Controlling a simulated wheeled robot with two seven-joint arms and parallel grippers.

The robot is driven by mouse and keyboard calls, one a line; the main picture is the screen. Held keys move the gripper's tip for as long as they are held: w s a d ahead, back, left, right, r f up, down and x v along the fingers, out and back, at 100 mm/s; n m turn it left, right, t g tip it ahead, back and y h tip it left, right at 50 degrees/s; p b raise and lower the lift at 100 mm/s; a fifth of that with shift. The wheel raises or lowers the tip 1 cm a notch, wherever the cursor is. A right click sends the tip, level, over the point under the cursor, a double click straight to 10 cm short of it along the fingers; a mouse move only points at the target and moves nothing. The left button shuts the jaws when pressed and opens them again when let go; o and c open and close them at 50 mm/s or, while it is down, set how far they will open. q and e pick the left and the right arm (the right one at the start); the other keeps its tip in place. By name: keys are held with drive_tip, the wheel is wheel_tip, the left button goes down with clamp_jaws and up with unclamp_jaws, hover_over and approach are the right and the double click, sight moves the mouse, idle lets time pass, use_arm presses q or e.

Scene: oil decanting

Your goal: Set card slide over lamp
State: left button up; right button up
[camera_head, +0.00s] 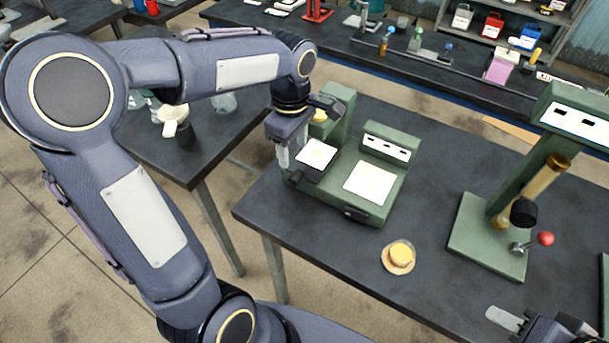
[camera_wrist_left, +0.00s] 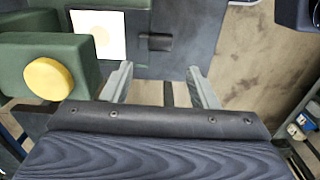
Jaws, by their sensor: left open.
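The card slide (camera_head: 316,156) is a dark plate bearing a white card, at the left side of a green bench device (camera_head: 350,205). My right gripper (camera_head: 507,319) is only partly in view at lower right.
A second white square (camera_head: 370,184) lies on the device's right part. A small dish with a yellow disc (camera_head: 400,254) sits in front. A green stand with a red-knobbed lever (camera_head: 485,235) is at right.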

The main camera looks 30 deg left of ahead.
sight(295, 173)
use_arm(q)
wheel_tip(295, 173, down, 8)
drive_tip(key=shift+r+p, duration=0.1)
drive_tip(key=shift+p, duration=0.25)
drive_tip(key=shift+c, duration=0.2)
drive_tip(key=shift+d, duration=0.1)
clamp_jaws()
